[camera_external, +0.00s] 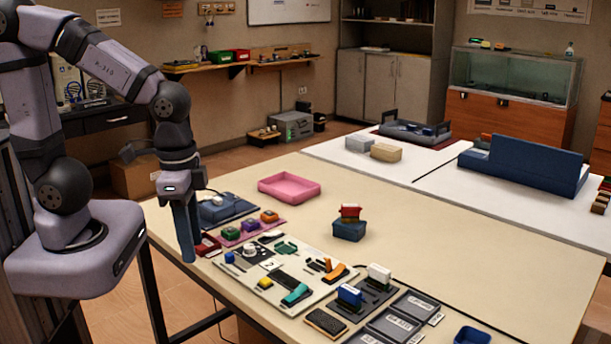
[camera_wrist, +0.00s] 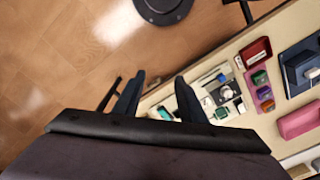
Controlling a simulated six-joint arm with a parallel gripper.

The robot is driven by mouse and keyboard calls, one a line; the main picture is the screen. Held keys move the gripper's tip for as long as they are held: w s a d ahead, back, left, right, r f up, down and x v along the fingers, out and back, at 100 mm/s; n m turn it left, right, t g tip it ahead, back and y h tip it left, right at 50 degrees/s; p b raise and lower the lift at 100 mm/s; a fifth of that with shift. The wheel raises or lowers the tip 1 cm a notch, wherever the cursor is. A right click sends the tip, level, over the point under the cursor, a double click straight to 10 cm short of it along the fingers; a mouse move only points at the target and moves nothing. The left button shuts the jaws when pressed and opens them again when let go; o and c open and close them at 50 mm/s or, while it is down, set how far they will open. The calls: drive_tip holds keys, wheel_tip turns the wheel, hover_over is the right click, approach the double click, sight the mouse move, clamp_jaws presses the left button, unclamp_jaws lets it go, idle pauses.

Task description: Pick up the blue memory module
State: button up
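A blue block that looks like the blue memory module (camera_external: 349,295) stands upright on a dark grey base (camera_external: 366,300) near the table's front edge. A white block (camera_external: 380,274) stands just behind it to the right. My gripper (camera_external: 187,252) points down at the table's left edge, well left of the blue block and apart from it. In the wrist view its two dark fingers (camera_wrist: 159,76) are spread, with nothing between them. I cannot make out the blue block in the wrist view.
A white board (camera_external: 270,292) with several small parts lies between my gripper and the blue block. A red block (camera_external: 350,212) sits on a blue box (camera_external: 349,230) farther back. Grey trays (camera_external: 415,307) lie right of the blue block.

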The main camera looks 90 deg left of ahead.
drive_tip(key=w+a+r+m+t+b, duration=0.1)
drive_tip(key=w+a+t, duration=0.35)
drive_tip(key=w, duration=0.55)
drive_tip(key=w+a+r+m+t, duration=0.1)
drive_tip(key=w+a+t, duration=0.3)
drive_tip(key=w, duration=0.5)
drive_tip(key=w+a+r+m+t+b, duration=0.15)
drive_tip(key=w+a, duration=0.35)
drive_tip(key=w, duration=0.5)
drive_tip(key=s+d+f+m+g+h, duration=0.1)
drive_tip(key=s+d+f+m+h, duration=0.4)
drive_tip(key=h, duration=0.5)
approach(348, 292)
drive_tip(key=shift+w+d+f+m, duration=0.25)
drive_tip(key=shift+w+d+f, duration=0.1)
drive_tip(key=shift+w+f, duration=0.5)
drive_tip(key=shift+f, duration=0.3)
drive_tip(key=shift+x, duration=1.1)
drive_tip(key=shift+w+d+p, duration=0.3)
drive_tip(key=shift+w+d, duration=0.05)
drive_tip(key=shift+p+x, duration=0.55)
drive_tip(key=shift+x, duration=1.6)
drive_tip(key=shift+a, duration=0.15)
clamp_jaws()
